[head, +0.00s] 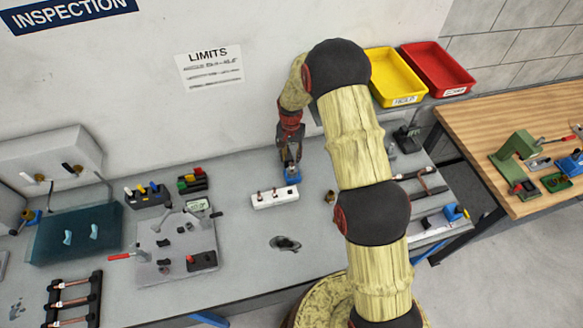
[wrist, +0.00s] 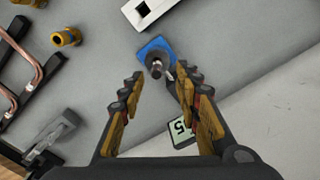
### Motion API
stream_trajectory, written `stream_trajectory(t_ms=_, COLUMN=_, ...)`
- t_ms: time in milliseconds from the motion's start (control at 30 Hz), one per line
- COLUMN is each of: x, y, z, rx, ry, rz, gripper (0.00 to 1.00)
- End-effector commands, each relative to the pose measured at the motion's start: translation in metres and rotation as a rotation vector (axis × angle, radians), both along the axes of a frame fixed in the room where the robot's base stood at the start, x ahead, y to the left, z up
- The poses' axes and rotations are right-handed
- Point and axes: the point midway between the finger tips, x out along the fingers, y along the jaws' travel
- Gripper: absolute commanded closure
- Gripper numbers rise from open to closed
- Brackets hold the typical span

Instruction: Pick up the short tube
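My gripper (wrist: 157,85) is open and empty in the wrist view, its two fingers spread on either side of a blue block with a dark, round post (wrist: 156,66). In the head view my gripper (head: 290,152) hangs at the back of the bench, above this blue block (head: 292,176). Copper tubes lie across a dark rack (head: 97,290) at the front left. Small copper-coloured pieces stand on a white block (head: 262,202) just in front of the blue block. I cannot tell which copper piece is the short tube.
Bent copper tubes (wrist: 36,62) and a brass fitting (wrist: 66,37) lie left in the wrist view. A grey fixture plate (head: 150,265) and a teal box (head: 75,232) stand left. Yellow (head: 396,78) and red (head: 440,70) bins are at the back right. The bench's front middle is mostly clear.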

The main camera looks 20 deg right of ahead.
Motion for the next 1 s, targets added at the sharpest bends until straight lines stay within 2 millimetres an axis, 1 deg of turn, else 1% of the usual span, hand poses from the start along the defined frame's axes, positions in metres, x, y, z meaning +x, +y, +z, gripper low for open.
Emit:
stream_trajectory(t_ms=33, x=-0.001, y=-0.001, z=-0.007, rx=0.000, ry=0.004, rz=-0.001, gripper=0.67)
stream_trajectory(t_ms=267, x=-0.002, y=-0.002, z=-0.026, rx=0.000, ry=0.004, rz=0.001, gripper=0.67)
stream_trajectory(t_ms=500, x=-0.002, y=-0.003, z=-0.056, rx=0.000, ry=0.004, rz=0.001, gripper=0.67)
stream_trajectory(t_ms=600, x=-0.002, y=-0.003, z=-0.064, rx=0.000, ry=0.004, rz=0.001, gripper=0.67)
stream_trajectory(t_ms=700, x=-0.002, y=-0.003, z=-0.069, rx=-0.001, ry=0.003, rz=0.002, gripper=0.67)
stream_trajectory(t_ms=900, x=-0.002, y=-0.003, z=-0.069, rx=0.000, ry=0.002, rz=0.002, gripper=0.67)
stream_trajectory(t_ms=1000, x=-0.002, y=-0.003, z=-0.069, rx=0.000, ry=0.002, rz=0.002, gripper=0.72)
